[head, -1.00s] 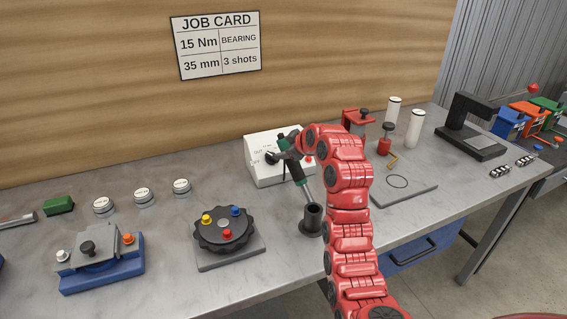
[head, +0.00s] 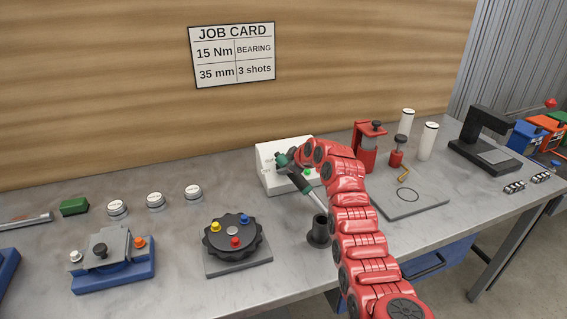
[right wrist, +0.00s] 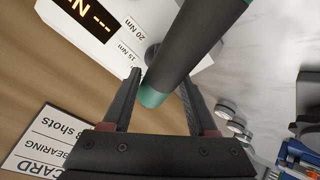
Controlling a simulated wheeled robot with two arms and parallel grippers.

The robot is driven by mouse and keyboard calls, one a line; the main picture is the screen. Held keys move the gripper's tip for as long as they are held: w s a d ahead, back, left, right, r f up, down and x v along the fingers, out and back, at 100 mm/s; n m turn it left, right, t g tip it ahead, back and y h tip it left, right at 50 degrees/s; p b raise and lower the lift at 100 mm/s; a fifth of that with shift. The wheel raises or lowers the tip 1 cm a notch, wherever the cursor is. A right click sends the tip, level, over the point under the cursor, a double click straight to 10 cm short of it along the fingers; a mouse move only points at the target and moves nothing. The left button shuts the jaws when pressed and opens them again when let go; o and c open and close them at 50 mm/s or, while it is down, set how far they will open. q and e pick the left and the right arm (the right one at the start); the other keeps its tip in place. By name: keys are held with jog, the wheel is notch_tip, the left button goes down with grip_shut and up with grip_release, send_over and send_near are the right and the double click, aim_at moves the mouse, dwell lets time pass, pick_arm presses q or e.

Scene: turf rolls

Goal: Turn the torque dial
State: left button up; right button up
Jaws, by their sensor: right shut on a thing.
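The white torque box (head: 270,178) stands at the back of the bench. In the right wrist view its top (right wrist: 85,10) carries a lit orange display and the labels 15 Nm and 20 Nm. The dark torque dial (right wrist: 152,54) shows just past my fingertips, partly covered. My right gripper (head: 288,161) is over the box's front. It is shut on the green-ended black handle of a driver (head: 301,184), which also crosses the wrist view (right wrist: 190,45). The driver slants, its metal shaft reaching down to the black holder (head: 318,232). My left gripper is not in view.
A black turntable (head: 232,240) with coloured knobs and a blue-based fixture (head: 115,280) stand to the left. A red press (head: 368,148) and a grey plate (head: 420,200) lie to the right. The job card (head: 233,55) reads 15 Nm.

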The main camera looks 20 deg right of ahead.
jog(key=shift+p+x, duration=0.3)
jog(key=shift+x, duration=0.75)
jog(key=shift+c, duration=0.3)
jog(key=c, duration=0.7)
jog(key=o, duration=0.8)
jog(key=shift+c, duration=0.2)
